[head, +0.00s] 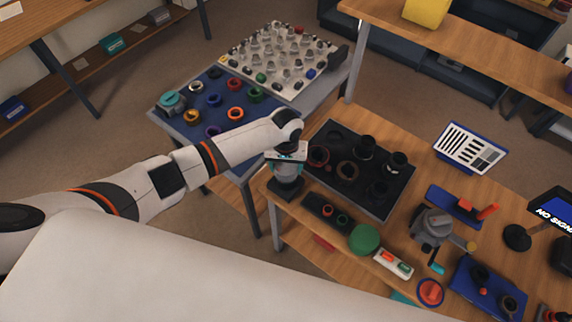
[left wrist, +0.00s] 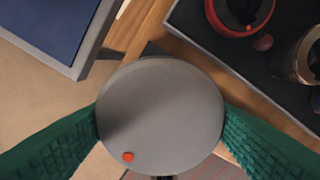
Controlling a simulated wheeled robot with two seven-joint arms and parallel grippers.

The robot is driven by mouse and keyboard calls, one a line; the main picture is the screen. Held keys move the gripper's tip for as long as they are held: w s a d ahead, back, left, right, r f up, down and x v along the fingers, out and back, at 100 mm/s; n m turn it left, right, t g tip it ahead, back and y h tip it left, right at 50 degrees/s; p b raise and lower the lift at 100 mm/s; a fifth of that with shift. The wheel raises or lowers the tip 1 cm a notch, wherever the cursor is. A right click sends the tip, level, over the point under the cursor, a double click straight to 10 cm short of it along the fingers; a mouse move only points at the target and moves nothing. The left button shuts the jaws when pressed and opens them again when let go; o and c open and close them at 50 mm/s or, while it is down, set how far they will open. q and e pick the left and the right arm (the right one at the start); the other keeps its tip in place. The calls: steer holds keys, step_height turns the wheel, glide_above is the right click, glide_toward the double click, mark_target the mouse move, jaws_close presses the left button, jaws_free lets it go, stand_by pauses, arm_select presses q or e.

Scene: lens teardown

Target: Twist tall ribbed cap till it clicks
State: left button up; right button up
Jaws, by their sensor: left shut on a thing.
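A grey round cap (left wrist: 160,100) with a small orange-red dot near its rim fills the middle of the left wrist view, seen from above. My left gripper (left wrist: 161,124) is shut on it, with a green textured finger pad against each side. In the head view my left gripper (head: 287,158) points down over the cap (head: 287,173) at the near left corner of the wooden table. The cap is above a dark base (head: 285,190). Its side ribs and lower edge are too small or hidden to make out. My right gripper is not in view.
A black tray (head: 325,190) with several dark rings and lens parts lies close to the right of the gripper. A blue mat (head: 180,118) with coloured rings is behind to the left. A green ball (head: 364,238) and a red-and-green button box (head: 393,262) are nearer right.

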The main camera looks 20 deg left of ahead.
mark_target(286, 165)
arm_select(q)
steer(key=shift+m, duration=1.2)
steer(key=shift+m, duration=0.6)
steer(key=o, duration=1)
step_height(286, 165, up, 12)
steer(key=shift+r+b, duration=0.1)
steer(key=shift+b, duration=0.7)
